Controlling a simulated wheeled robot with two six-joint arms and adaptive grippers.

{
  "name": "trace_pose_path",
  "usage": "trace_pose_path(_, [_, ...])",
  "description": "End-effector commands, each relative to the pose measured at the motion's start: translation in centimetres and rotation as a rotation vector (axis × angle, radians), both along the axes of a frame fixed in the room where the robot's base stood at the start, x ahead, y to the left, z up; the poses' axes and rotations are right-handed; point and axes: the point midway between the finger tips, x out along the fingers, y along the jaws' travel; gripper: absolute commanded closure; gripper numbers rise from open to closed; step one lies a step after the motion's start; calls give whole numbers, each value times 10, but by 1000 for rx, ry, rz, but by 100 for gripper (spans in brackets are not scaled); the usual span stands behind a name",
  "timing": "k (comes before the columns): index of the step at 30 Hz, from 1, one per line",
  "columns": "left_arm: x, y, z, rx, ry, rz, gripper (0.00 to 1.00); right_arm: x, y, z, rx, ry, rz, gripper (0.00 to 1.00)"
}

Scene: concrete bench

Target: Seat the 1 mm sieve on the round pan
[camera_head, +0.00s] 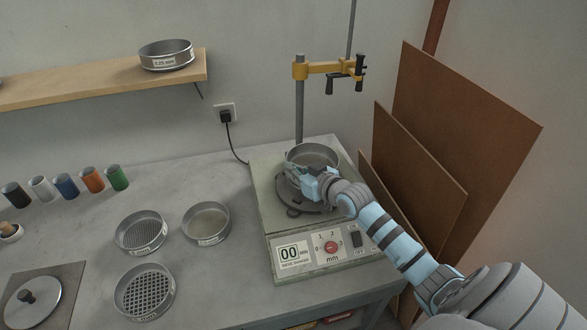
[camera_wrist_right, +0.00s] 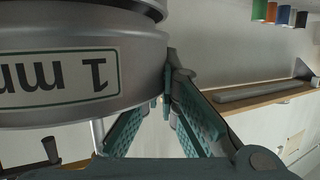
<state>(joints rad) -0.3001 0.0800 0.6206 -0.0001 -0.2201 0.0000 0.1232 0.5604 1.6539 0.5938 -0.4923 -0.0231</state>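The 1 mm sieve (camera_head: 313,152) is a grey metal ring over the dark round base of the shaker. Its "1 mm" label shows upside down on the wall of the sieve (camera_wrist_right: 85,75) in the right wrist view. My right gripper (camera_head: 318,183) is at the sieve's front wall, its fingers (camera_wrist_right: 155,100) closed at the wall's edge. A dark rounded rim (camera_wrist_right: 90,12) lies close under the sieve, probably the round pan. The sieve and arm hide most of it, and I cannot tell whether they touch. My left gripper is not in view.
The shaker (camera_head: 270,235) has a post and yellow clamp (camera_head: 322,68) behind the sieve. Several other sieves (camera_head: 145,291) lie left on the bench, with a lid (camera_head: 30,303) and coloured cups (camera_head: 92,180). Brown boards (camera_head: 450,120) lean at right. A shelf (camera_head: 100,83) holds a 0.25 mm sieve (camera_head: 167,55).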

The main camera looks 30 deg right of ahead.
Motion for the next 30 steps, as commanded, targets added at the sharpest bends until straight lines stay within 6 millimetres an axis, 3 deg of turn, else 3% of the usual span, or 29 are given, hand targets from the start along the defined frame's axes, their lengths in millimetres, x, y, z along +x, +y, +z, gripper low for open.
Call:
trace_pose_path(23, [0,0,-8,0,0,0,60,0,0,-11,-1,-1,0,100])
trace_pose_path(28, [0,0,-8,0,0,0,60,0,0,-11,-1,-1,0,75])
trace_pose_path(30, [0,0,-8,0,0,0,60,0,0,-11,-1,-1,0,72])
